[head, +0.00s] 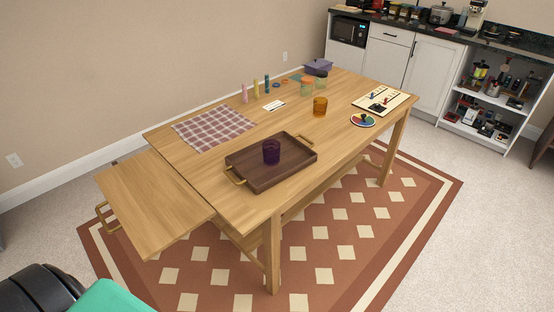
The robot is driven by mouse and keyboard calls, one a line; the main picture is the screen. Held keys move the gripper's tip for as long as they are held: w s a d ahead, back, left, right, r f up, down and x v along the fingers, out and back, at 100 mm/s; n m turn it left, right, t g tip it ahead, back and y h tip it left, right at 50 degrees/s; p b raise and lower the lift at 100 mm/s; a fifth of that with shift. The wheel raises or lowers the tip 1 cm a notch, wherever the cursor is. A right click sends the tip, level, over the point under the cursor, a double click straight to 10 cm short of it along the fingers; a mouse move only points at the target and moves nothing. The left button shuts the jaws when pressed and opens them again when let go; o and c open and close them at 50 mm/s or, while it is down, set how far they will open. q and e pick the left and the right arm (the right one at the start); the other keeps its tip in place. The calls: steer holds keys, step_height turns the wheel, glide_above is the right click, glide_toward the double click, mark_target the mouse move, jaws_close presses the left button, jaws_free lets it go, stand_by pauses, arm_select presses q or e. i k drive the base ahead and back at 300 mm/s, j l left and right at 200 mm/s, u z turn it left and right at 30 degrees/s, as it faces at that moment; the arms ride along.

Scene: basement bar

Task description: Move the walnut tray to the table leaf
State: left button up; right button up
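The walnut tray (290,176) is dark brown with two brass-coloured handles. It lies flat on the main tabletop (228,203), near its front edge. A dark purple cup (271,152) stands upright in the tray. The table leaf (152,203) is a light wood panel at the left end of the table, with a brass-coloured handle (104,217) on its outer side. The leaf is bare and appears slightly lower than the tabletop. Neither of my grippers is in view.
A checked cloth (213,129) lies behind the tray. Counters stand behind; patterned rug floor in front is clear.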

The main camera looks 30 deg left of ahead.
mark_target(137, 205)
steer(key=i+u, duration=0.15)
steer(key=u, duration=0.9)
